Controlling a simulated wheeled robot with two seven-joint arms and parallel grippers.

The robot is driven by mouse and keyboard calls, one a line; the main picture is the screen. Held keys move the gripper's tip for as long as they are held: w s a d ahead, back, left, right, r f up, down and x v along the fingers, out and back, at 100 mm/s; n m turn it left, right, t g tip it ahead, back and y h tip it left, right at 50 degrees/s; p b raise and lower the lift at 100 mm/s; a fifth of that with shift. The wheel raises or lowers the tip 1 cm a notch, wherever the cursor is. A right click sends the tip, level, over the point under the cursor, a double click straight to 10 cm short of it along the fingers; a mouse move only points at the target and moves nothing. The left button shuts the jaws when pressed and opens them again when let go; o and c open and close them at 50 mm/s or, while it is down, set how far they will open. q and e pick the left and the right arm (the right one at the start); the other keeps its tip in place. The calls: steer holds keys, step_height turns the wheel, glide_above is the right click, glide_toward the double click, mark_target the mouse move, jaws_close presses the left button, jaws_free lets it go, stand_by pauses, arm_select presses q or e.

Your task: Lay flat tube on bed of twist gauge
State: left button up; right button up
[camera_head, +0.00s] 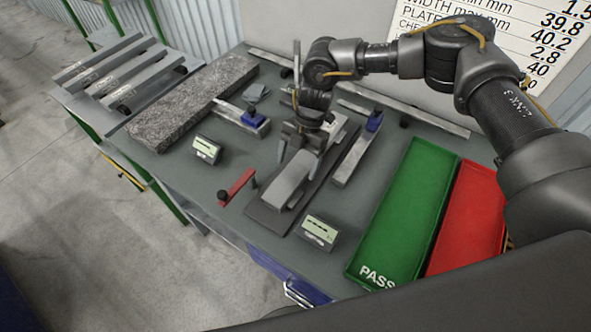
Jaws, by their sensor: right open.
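My right gripper (302,150) reaches in from the right and points down at the middle of the table, its fingers open. Under it a light grey flat tube (289,184) lies lengthwise on a dark flat plate (262,219), which looks like the bed of the twist gauge. The fingers are over the tube's far part and hide some of it; I cannot tell whether they touch it. A small readout box (320,231) stands by the plate's near right corner. My left gripper is out of view.
A speckled stone slab (190,105) lies at left, with a second readout (207,149) and a red piece (237,187) nearer. Several grey bars lie on a rack (101,86) at far left. Green PASS tray (408,205) and red tray (470,220) fill the right side.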

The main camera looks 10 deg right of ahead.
steer(key=b+v, duration=0.2)
steer(key=v, duration=0.5)
steer(key=shift+w+d, duration=0.1)
steer(key=shift+d+r, duration=0.1)
steer(key=shift+r, duration=0.4)
